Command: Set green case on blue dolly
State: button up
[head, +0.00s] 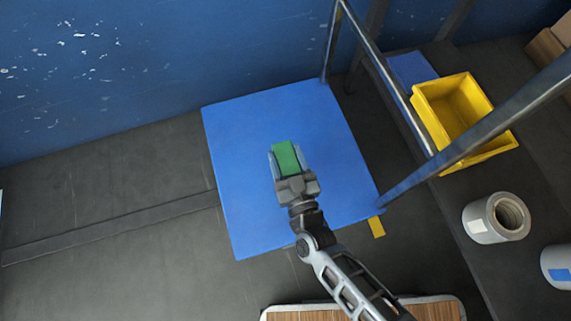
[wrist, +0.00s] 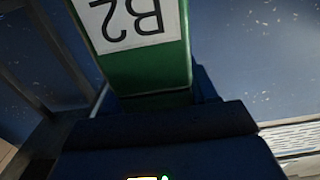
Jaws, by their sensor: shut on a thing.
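The green case (head: 287,157) is held between the fingers of my gripper (head: 286,163) in the head view. In the wrist view the green case (wrist: 148,70) fills the top middle and bears a white label marked "B2". The blue dolly (head: 240,130) is a flat blue square on the dark floor. My gripper and the case show over the middle of the dolly. I cannot tell whether the case touches the dolly or is above it.
A grey metal rail frame (head: 385,75) stands along the dolly's right side. A yellow bin (head: 462,113) and a white roll (head: 496,217) lie beyond it. A blue wall (head: 150,60) rises behind. The floor to the left is clear.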

jog(key=f+b, duration=0.2)
jog(key=f, duration=0.1)
jog(key=shift+a+f, duration=0.2)
jog(key=shift+f, duration=0.05)
jog(key=shift+f+b, duration=0.3)
jog(key=shift+b, duration=0.05)
jog(key=shift+d+f, duration=0.1)
jog(key=shift+f+b, duration=0.6)
jog(key=o, duration=1.2)
jog(key=shift+w+d+f, duration=0.1)
jog(key=shift+d+f, duration=0.05)
jog(key=shift+r+p, duration=0.35)
jog(key=shift+r, duration=0.15)
jog(key=p+v, duration=0.1)
jog(key=v, duration=0.3)
jog(key=p+v, duration=0.1)
jog(key=v, duration=0.3)
jog(key=p+v, duration=0.1)
jog(key=v, duration=0.3)
jog(key=shift+r+p, duration=0.35)
